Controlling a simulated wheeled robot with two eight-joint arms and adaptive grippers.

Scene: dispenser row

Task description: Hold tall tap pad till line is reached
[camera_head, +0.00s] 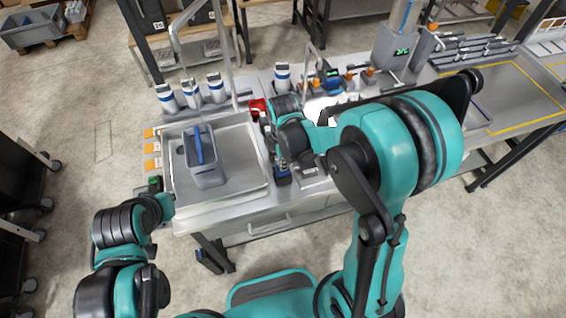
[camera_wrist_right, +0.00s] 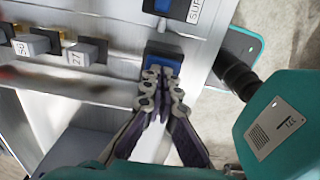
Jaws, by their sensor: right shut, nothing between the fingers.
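In the right wrist view my right gripper (camera_wrist_right: 163,74) is shut and empty. Its fingertips are at the edge of a blue-topped pad (camera_wrist_right: 164,50) in a dark housing; I cannot tell whether they press it. In the head view my right arm covers much of this area.
Several white bottles with dark bands (camera_head: 216,88) stand behind the basin. A second blue pad (camera_wrist_right: 178,8) with a partly cut label lies near the bench edge. Small numbered blocks (camera_wrist_right: 88,52) line the wrist view's left.

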